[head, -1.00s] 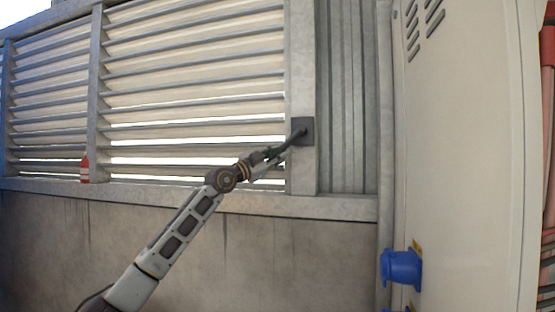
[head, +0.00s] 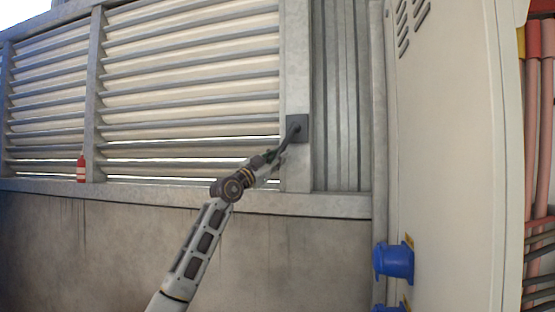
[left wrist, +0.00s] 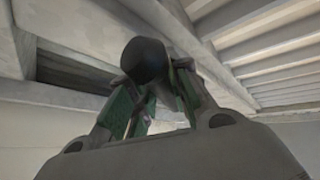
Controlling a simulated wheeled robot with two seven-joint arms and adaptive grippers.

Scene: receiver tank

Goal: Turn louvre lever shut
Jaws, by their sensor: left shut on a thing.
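The louvre panel (head: 190,85) fills the left of the head view. Most slats lie close together, with bright gaps between a few of the lower ones. The louvre lever (head: 295,130) is a dark handle on a dark square plate fixed to the grey post right of the slats. My left gripper (head: 275,157) is at the lever and is shut on it. In the left wrist view the lever's dark round end (left wrist: 146,62) stands between the gripper's green-padded fingers. The fingers hide part of the lever. My right gripper is not in view.
A beige cabinet (head: 445,150) with a blue socket (head: 394,261) stands close on the right. A red and white bottle-like object (head: 81,168) stands on the ledge at left. A concrete wall (head: 110,245) runs below the louvre.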

